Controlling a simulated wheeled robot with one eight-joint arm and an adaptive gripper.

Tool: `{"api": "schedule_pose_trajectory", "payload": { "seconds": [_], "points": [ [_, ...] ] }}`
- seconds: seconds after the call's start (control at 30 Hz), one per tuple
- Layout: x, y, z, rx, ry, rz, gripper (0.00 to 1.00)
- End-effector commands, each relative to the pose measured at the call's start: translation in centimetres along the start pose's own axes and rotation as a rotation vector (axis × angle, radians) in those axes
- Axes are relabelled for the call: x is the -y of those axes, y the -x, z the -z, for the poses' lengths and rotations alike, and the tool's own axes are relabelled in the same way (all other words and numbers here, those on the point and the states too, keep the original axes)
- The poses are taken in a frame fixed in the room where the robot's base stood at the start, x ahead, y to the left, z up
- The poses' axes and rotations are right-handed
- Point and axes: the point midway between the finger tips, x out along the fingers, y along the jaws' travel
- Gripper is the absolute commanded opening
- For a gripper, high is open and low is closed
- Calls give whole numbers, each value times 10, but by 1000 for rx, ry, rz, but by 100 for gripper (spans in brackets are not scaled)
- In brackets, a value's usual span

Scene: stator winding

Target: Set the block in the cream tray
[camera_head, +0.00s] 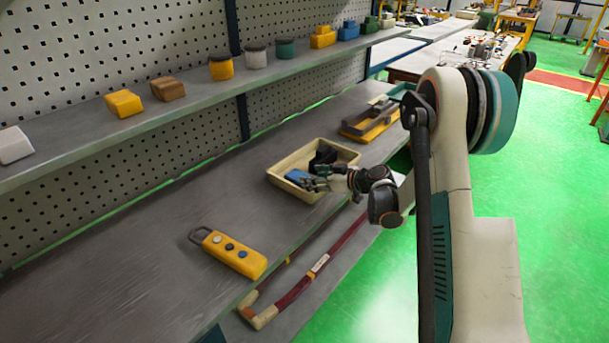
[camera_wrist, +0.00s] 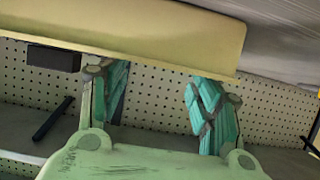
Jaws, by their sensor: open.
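The cream tray (camera_head: 283,184) sits on the grey bench in the head view. A blue block (camera_head: 298,177) lies inside its near left part, beside my fingers. A dark object (camera_head: 322,158) is in the far part of the tray. My gripper (camera_head: 314,183) is over the tray's near side, with its fingers partly hiding the blue block. In the wrist view, the teal fingers of my gripper (camera_wrist: 157,105) are spread wide with nothing between them. The tray's cream wall (camera_wrist: 130,35) crosses the top of that view, close to the fingertips. The blue block is not visible there.
A yellow control box (camera_head: 234,253) lies on the bench nearer me. A yellow and grey fixture (camera_head: 370,125) stands beyond the tray. The upper shelf (camera_head: 190,100) carries several coloured blocks and round pieces. The bench left of the tray is clear.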

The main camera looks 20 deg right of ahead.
Motion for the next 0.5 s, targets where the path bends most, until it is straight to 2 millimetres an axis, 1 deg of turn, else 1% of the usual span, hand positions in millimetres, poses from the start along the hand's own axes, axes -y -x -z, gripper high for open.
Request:
{"api": "schedule_pose_trajectory", "payload": {
  "seconds": [0.03,0.2,0.33,0.5],
  "points": [
    [-2,13,2,0,-1,-4,58],
    [-1,39,2,-1,-1,-3,58],
    [-1,49,1,-1,0,-1,58],
    [-1,54,1,-1,0,-1,58]
  ]
}}
